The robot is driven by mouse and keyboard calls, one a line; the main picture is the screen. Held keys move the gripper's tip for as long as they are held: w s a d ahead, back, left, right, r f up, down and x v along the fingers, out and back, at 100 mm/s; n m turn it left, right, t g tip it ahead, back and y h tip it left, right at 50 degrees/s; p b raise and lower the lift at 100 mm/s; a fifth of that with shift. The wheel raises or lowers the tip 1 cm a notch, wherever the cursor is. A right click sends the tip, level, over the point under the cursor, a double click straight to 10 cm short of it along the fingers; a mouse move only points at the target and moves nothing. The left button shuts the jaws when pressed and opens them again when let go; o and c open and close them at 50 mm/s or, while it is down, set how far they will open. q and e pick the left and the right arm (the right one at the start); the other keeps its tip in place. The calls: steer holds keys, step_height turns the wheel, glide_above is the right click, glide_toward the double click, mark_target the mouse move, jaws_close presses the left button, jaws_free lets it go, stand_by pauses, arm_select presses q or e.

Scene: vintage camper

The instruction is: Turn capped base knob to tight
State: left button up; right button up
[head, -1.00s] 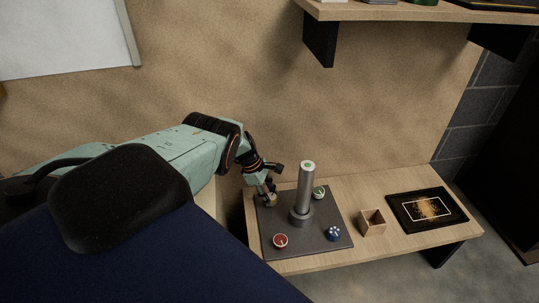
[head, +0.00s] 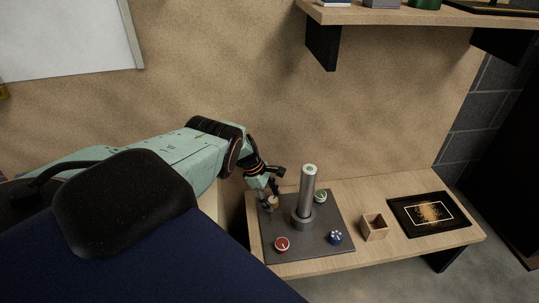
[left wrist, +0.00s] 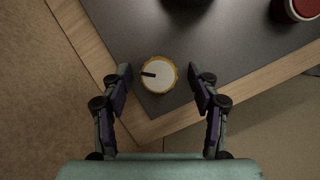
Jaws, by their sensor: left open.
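A knob with a yellow ribbed rim and white face (left wrist: 159,74) sits near the corner of the dark base plate (left wrist: 225,45). Its black pointer mark points left in the left wrist view. My left gripper (left wrist: 159,72) is open, with one finger on each side of the knob and a visible gap on both sides. In the head view my left gripper (head: 269,200) is at the plate's back left corner, partly hiding the yellow knob (head: 273,203). The plate also bears a red knob (head: 282,244), a blue knob (head: 335,238) and a green knob (head: 320,196). My right gripper is out of view.
A grey metal post (head: 308,190) stands upright mid-plate, right of my left gripper. A small open wooden box (head: 374,228) and a black framed picture (head: 403,217) lie farther right on the wooden bench (head: 420,239). A wall shelf (head: 400,15) hangs above.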

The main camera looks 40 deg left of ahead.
mark_target(273, 200)
arm_select(q)
steer(key=shift+a+r, duration=0.4)
steer(key=shift+r, duration=0.35)
steer(key=shift+s+a+r, duration=0.1)
steer(key=shift+s+r, duration=0.15)
steer(key=shift+r, duration=0.45)
steer(key=v, duration=0.8)
steer(key=shift+r, duration=0.4)
steer(key=shift+s+a, duration=0.2)
steer(key=shift+s, duration=0.05)
